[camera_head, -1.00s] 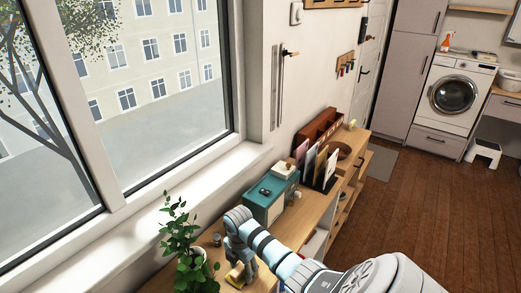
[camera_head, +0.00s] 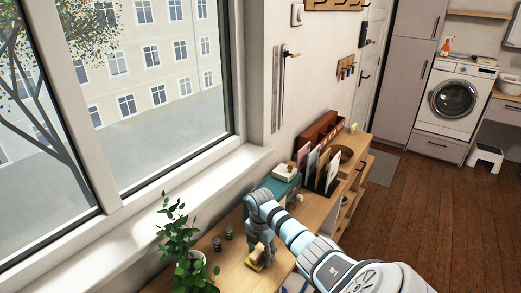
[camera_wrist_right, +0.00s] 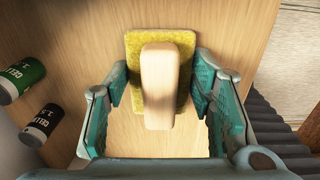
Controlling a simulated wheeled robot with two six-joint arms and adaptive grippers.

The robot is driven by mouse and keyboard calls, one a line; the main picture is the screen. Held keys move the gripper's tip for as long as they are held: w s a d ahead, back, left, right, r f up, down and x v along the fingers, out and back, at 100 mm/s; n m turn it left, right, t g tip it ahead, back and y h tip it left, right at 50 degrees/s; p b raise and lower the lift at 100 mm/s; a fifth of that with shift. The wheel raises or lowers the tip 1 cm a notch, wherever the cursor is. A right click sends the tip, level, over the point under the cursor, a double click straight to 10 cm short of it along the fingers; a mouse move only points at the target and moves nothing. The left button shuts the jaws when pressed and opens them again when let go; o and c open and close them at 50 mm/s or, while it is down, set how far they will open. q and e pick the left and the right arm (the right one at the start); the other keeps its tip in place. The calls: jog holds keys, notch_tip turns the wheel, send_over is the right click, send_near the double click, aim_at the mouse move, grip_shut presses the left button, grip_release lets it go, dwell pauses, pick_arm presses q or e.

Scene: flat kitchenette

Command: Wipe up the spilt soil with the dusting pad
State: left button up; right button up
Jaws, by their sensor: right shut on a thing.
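The dusting pad has a pale wooden handle (camera_wrist_right: 158,85) on a yellow pad (camera_wrist_right: 185,47). In the right wrist view it lies between the teal fingers of my right gripper (camera_wrist_right: 160,92), which is shut on it. In the head view my right gripper (camera_head: 258,250) points down at the wooden counter (camera_head: 225,268), with a bit of the yellow pad (camera_head: 256,266) showing beneath it. I cannot tell whether the pad touches the wood. I see no spilt soil in either view. My left gripper is not in view.
A potted plant (camera_head: 178,240) stands left of the gripper. Two small dark jars, one with a green label (camera_wrist_right: 22,78) and one with a grey band (camera_wrist_right: 42,122), are nearby. A teal box (camera_head: 283,188) and a file rack (camera_head: 322,175) stand farther along the counter.

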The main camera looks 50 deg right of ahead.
jog(key=shift+d+r, duration=0.2)
jog(key=shift+d, duration=0.15)
notch_tip(320, 180, up, 3)
jog(key=p, duration=0.3)
jog(key=shift+r, duration=0.1)
notch_tip(320, 180, up, 2)
jog(key=shift+p, duration=0.3)
jog(key=shift+r, duration=1.3)
jog(key=shift+f, duration=0.15)
